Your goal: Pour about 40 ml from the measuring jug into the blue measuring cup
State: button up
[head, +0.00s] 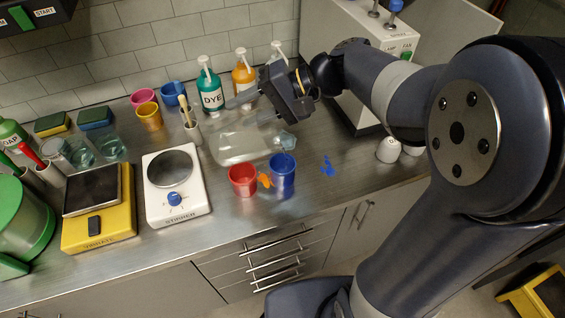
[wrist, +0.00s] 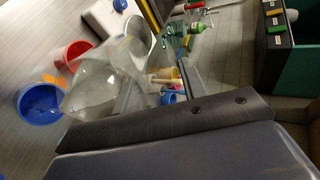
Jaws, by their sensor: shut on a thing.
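The clear measuring jug (head: 240,148) is tipped far over behind the cups, its pale mouth end pointing right, close to the blue measuring cup. It also shows in the wrist view (wrist: 95,88), tilted between my fingers. My gripper (head: 252,108) is shut on the jug. The blue measuring cup (head: 282,174) stands upright on the bench near the front. In the wrist view the blue cup (wrist: 22,108) lies just beyond the jug's lip. I see no clear stream, and I cannot read the level in either vessel.
A red cup (head: 242,180) stands left of the blue cup, with an orange item (head: 264,181) between them. A small blue item (head: 327,165) lies to the right. Pump bottles (head: 209,88) stand behind.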

aim_at(220, 113)
jog(key=shift+a, duration=0.7)
dwell(0.6)
jog(key=shift+d+f+y+b, duration=0.1)
jog(key=shift+y+b, duration=0.2)
jog(key=shift+b, duration=0.15)
dwell(0.8)
jog(key=a+r+h+p, duration=0.2)
jog(key=p, duration=0.4)
jog(key=shift+a+r+h, duration=0.25)
jog(key=shift+a+h, duration=0.1)
jog(key=shift+h, duration=0.05)
jog(key=shift+a+p, duration=0.2)
jog(key=shift+p, duration=0.1)
jog(key=shift+f+h, duration=0.3)
jog(key=shift+h, duration=0.1)
jog(key=shift+a+r+p, duration=0.25)
jog(key=shift+p, duration=0.45)
jog(key=shift+a+h+p, duration=0.25)
jog(key=shift+h+p, duration=0.35)
jog(key=shift+a+f, duration=0.1)
jog(key=shift+f, duration=0.15)
